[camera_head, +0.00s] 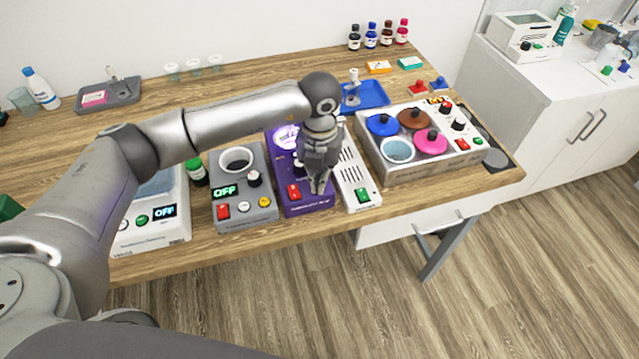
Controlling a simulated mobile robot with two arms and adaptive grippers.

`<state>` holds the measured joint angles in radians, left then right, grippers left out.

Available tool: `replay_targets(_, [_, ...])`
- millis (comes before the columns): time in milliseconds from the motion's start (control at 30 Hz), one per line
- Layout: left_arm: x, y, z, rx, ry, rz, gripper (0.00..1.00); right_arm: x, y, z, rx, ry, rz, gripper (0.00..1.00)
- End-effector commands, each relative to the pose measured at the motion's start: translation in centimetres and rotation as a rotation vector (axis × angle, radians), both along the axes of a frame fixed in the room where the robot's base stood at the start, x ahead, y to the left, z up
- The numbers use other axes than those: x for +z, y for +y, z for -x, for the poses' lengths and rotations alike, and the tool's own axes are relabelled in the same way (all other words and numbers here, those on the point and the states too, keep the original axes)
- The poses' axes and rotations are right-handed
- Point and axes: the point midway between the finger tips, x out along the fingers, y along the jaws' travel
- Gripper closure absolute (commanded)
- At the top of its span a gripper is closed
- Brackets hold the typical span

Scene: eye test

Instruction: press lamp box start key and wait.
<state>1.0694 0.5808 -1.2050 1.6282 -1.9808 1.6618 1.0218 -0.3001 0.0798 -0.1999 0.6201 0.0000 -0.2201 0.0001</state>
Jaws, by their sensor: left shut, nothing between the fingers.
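A purple box (310,208) stands near the front edge of the wooden table, with a glowing violet window at its back; I take it for the lamp box. A red key (294,193) shows on the left of its front panel. My left gripper (319,188) points down over the right part of that panel, with its fingers shut and empty. It hides what is beneath it, so I cannot tell whether a start key is there or whether the fingertips touch the box. My right gripper is not in view.
Left of the purple box stands a grey device (243,212) reading OFF, then a white device (160,235). A white slatted box (350,165) with a green key is close on the right. Beyond it is a case with coloured lids (432,168). Bottles (371,38) stand at the back.

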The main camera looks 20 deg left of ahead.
Motion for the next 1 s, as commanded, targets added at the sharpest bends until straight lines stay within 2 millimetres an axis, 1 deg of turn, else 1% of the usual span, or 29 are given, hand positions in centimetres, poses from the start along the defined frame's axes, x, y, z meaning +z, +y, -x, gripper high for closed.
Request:
replay_targets(800, [6.6,0.0,0.0,0.0,-0.002,0.0,1.0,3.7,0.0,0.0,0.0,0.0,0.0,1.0])
replay_targets(1000, [7.9,0.0,0.0,0.0,0.0,0.001,1.0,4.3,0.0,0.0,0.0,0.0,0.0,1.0])
